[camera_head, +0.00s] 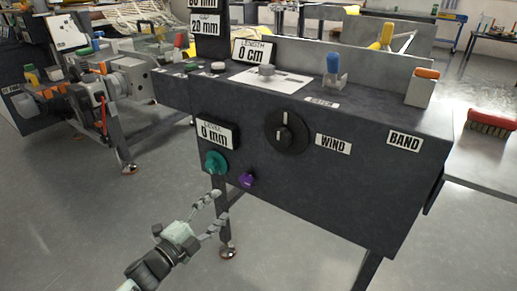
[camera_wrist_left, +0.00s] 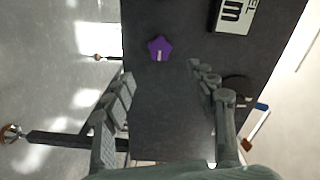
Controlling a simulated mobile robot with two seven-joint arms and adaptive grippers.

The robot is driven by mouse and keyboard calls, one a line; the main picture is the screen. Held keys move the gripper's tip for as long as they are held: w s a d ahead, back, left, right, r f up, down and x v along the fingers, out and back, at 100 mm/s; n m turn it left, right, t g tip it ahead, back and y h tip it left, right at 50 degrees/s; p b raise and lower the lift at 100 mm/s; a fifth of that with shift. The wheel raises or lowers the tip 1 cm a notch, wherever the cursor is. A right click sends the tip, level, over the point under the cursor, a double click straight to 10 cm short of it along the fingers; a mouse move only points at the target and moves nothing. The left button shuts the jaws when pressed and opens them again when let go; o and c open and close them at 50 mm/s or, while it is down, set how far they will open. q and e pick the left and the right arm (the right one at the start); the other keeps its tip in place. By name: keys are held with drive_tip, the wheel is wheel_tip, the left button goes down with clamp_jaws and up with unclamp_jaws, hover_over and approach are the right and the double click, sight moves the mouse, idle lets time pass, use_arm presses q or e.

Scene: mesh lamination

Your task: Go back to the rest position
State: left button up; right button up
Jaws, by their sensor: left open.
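My left gripper (camera_head: 212,213) is open and empty in the head view, in front of the dark machine cabinet and below its knobs. Its two fingers also show spread apart in the left wrist view (camera_wrist_left: 160,85). A teal knob (camera_head: 215,162) and a purple star-shaped knob (camera_head: 247,180) sit on the cabinet's front, above and to the right of the fingertips. The purple knob also shows in the left wrist view (camera_wrist_left: 159,48), beyond the gap between the fingers and apart from them. My right gripper is not in view.
The dark cabinet (camera_head: 330,205) carries a black dial (camera_head: 287,132) and labels for WIND and BAND. A blue-topped part (camera_head: 333,66) stands on top. A side table (camera_head: 480,165) with a red brush (camera_head: 491,122) is at the right. Grey floor (camera_head: 80,220) is clear at the left.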

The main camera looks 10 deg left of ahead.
use_arm(q)
drive_tip(key=s+a+f+n+g+y+p, duration=0.2)
drive_tip(key=s+a+f+n+g+y, duration=0.4)
drive_tip(key=f+n, duration=0.45)
drive_tip(key=s+d+f+n+g, duration=0.1)
drive_tip(key=s+f+n+g, duration=0.2)
drive_tip(key=s, duration=0.6)
drive_tip(key=s+d+f+n+g+y, duration=0.1)
drive_tip(key=s+d+f+n+g, duration=0.1)
drive_tip(key=s, duration=0.7)
drive_tip(key=n+g+p, duration=0.1)
drive_tip(key=g, duration=0.1)
drive_tip(key=shift+f+g+y, duration=0.3)
drive_tip(key=shift+f+g, duration=0.1)
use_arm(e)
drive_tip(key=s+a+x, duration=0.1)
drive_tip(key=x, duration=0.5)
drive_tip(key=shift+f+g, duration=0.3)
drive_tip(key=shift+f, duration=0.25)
use_arm(q)
drive_tip(key=shift+s+n, duration=0.1)
drive_tip(key=shift+n, duration=0.15)
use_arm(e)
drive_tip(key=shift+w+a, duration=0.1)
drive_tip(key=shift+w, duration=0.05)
